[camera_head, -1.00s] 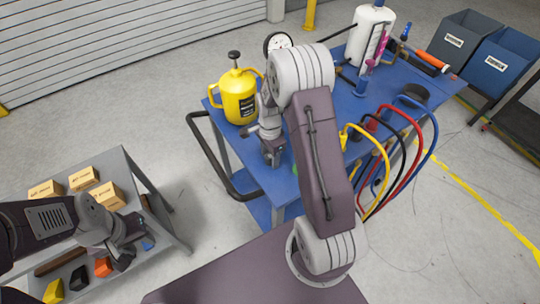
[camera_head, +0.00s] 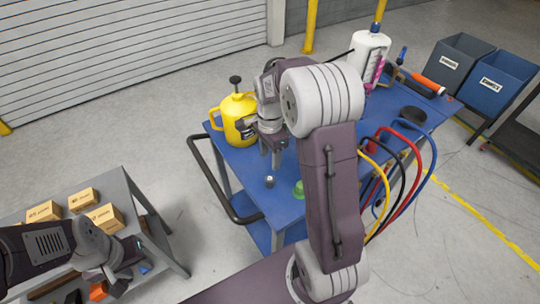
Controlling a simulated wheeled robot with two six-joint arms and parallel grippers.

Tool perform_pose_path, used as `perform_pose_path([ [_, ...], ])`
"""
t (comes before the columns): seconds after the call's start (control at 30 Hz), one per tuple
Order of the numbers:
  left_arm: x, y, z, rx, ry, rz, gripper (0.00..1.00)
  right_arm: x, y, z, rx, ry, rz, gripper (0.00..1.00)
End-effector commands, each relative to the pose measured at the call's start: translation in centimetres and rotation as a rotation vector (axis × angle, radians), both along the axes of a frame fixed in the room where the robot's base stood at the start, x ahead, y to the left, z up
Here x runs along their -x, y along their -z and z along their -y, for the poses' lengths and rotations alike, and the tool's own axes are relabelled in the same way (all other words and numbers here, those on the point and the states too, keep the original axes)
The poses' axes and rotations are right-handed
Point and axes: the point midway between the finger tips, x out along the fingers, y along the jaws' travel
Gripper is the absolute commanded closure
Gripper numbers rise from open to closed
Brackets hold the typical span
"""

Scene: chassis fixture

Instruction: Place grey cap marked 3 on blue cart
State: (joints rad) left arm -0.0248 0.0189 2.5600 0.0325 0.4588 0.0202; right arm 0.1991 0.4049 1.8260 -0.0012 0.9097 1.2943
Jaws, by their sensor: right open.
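A small grey cap (camera_head: 269,181) stands on the near left part of the blue cart (camera_head: 240,160). The number on it is too small to read. My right gripper (camera_head: 276,160) is open and empty, just above and behind the cap, apart from it. My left gripper (camera_head: 128,268) is over the grey shelf cart at the lower left; its fingers are too small and dark to tell whether they are open.
A green piece (camera_head: 298,189) sits right of the cap. A yellow can (camera_head: 235,122) stands behind it, and a white bottle (camera_head: 369,60) farther back. Coloured hoses (camera_head: 405,160) hang over the right edge. Boxes (camera_head: 82,199) lie on the grey shelf cart (camera_head: 135,190).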

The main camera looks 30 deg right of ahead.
Motion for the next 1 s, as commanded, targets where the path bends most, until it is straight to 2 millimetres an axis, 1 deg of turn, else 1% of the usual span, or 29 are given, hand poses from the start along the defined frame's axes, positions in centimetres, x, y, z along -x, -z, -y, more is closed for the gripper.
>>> perform_pose_path([
  [0.07,0.0,0.0,0.0,0.000,0.000,0.000,0.64,0.1,0.0,-0.1,0.000,-0.015,0.001,0.50],
  [0.13,0.0,0.0,0.0,0.000,0.000,0.000,0.64,1.1,0.1,-1.1,0.000,-0.130,0.007,0.50],
  [0.17,0.0,0.0,0.0,0.000,0.000,0.000,0.64,1.8,0.3,-1.8,-0.001,-0.220,0.013,0.50],
  [0.27,0.0,0.0,0.0,0.000,0.000,0.000,0.64,5.2,1.0,-4.5,0.007,-0.626,0.042,0.50],
  [0.3,0.0,0.0,0.0,0.000,0.000,0.000,0.64,6.6,1.3,-5.4,0.015,-0.792,0.055,0.50],
  [0.4,0.0,0.0,0.0,0.000,0.000,0.000,0.64,9.9,2.1,-7.1,0.037,-1.151,0.080,0.50],
  [0.5,0.0,0.0,0.0,0.000,0.000,0.000,0.64,12.1,2.7,-7.9,0.056,-1.378,0.093,0.50],
  [0.57,0.0,0.0,0.0,0.000,0.000,0.000,0.64,12.7,2.9,-8.1,0.062,-1.445,0.096,0.50],
  [0.63,0.0,0.0,0.0,0.000,0.000,0.000,0.64,13.0,3.0,-8.1,0.064,-1.473,0.098,0.50],
  [1.0,0.0,0.0,0.0,0.000,0.000,0.000,0.64,12.9,3.0,-8.1,0.063,-1.469,0.096,0.50],
])
